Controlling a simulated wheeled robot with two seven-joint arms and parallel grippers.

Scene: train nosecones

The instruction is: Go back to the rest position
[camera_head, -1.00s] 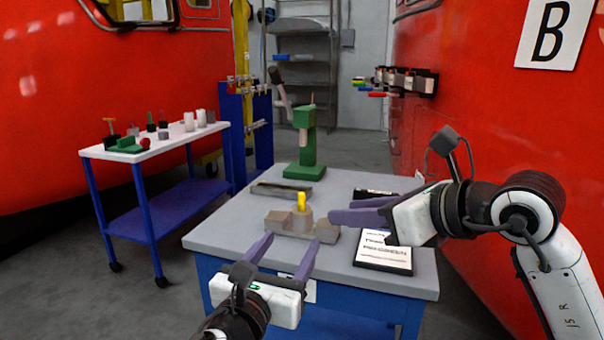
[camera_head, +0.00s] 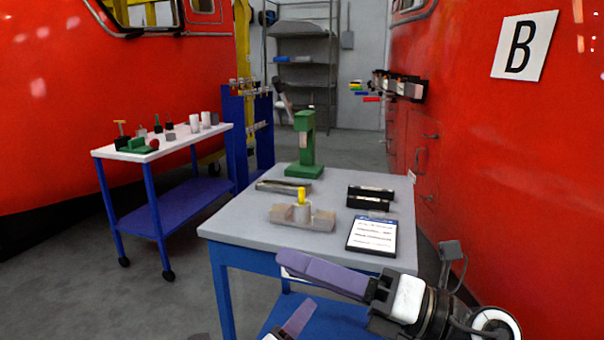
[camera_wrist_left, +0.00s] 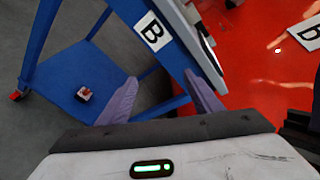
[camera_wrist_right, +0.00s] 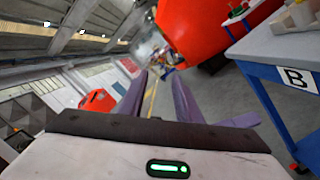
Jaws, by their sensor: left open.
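My right gripper (camera_head: 285,268) is in front of the workbench's near edge in the head view, its purple fingers pointing left. In the right wrist view its fingers (camera_wrist_right: 160,80) stand apart with nothing between them. My left gripper (camera_head: 298,318) is mostly cut off at the bottom of the head view. In the left wrist view its fingers (camera_wrist_left: 161,80) are wide apart and empty, below the bench top beside the blue bench frame. A grey fixture (camera_head: 285,219) with a yellow-topped part (camera_head: 301,195) sits on the grey workbench (camera_head: 235,225), clear of both grippers.
The bench also holds a green press (camera_head: 305,150), black blocks (camera_head: 370,193), a grey bar (camera_head: 283,187) and a framed sheet (camera_head: 372,236). A white-topped cart (camera_head: 185,146) stands left. A red train body (camera_head: 480,150) stands close on the right. Floor at left is open.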

